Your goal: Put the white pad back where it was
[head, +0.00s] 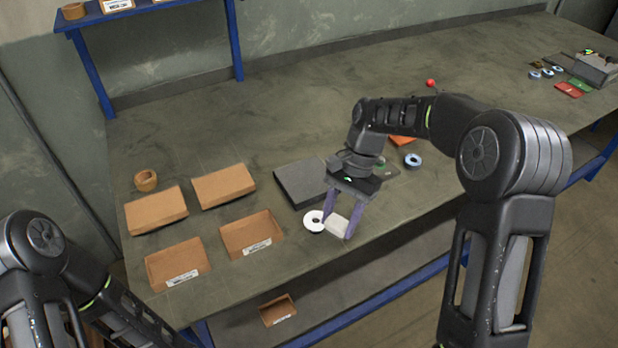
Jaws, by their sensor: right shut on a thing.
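My right gripper (339,224) is shut on a small white pad (337,226) and holds it over the front part of the workbench, beside a white disc with a dark centre hole (313,222). The pad sits between the two purple fingers. Whether it touches the bench or hangs just above it is hard to tell. A dark grey flat block (298,183) lies just behind and left of the gripper. My left arm shows at the lower left, but its gripper is out of the picture.
Two cardboard lids or closed boxes (223,185) and two open labelled trays (253,235) stand at the left. A tape roll (145,180) is behind them. A blue ring (412,160) and an orange piece (402,140) lie right of the gripper.

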